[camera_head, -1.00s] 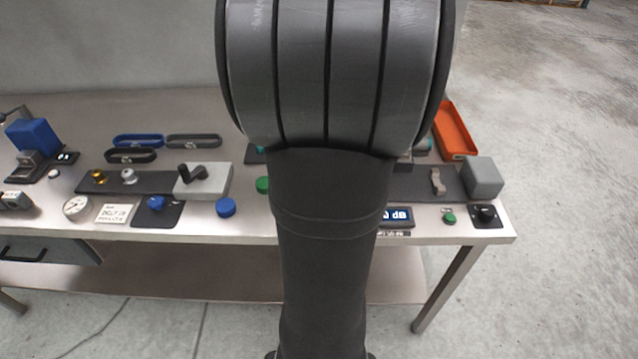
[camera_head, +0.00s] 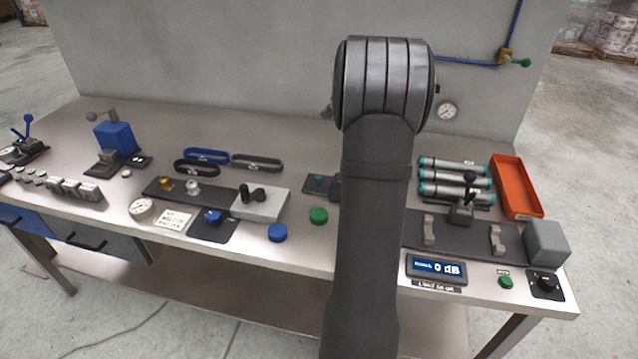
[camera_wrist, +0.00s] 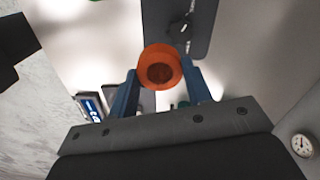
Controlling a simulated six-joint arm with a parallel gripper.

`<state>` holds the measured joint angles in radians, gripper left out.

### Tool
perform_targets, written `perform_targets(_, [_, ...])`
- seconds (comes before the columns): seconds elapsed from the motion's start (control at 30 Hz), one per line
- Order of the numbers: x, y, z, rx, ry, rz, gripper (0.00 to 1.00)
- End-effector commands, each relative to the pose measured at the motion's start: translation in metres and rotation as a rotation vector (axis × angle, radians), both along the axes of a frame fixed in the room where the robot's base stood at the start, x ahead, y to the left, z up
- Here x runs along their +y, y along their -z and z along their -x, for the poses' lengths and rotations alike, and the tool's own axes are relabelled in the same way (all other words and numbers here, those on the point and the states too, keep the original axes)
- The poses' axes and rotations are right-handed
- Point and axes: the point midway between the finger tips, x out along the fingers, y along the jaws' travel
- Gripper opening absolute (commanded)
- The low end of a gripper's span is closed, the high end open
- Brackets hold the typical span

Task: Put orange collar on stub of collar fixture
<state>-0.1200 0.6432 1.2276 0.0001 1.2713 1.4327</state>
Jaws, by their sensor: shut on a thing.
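The orange collar (camera_wrist: 160,67) is a short ring with a dark round opening, seen nearly face-on in the wrist view. My gripper (camera_wrist: 161,77) is shut on it, with one blue finger on each side. A grey plate (camera_wrist: 201,35) with a dark round piece (camera_wrist: 180,30) shows just beyond the collar. It may be the collar fixture with its stub, but I cannot tell for sure. The collar appears apart from that dark piece. In the head view my arm hides the gripper and the collar.
On the bench stand a blue button (camera_head: 277,232), a green button (camera_head: 319,215), a display (camera_head: 436,267) and a grey block (camera_head: 546,242). Teal-ended cylinders (camera_head: 452,168) and an orange tray (camera_head: 517,188) are at the right. A grey wall (camera_head: 250,70) rises behind.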

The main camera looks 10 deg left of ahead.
Motion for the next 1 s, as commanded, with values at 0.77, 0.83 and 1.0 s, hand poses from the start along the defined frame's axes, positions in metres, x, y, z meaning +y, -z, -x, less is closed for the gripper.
perform_targets(0.77, [0.117,0.072,-0.034,0.0,-0.002,0.0,0.23])
perform_targets(0.83, [0.117,0.077,-0.034,0.001,-0.001,0.0,0.23])
perform_targets(1.0, [0.117,0.101,-0.033,0.002,-0.001,0.001,0.23])
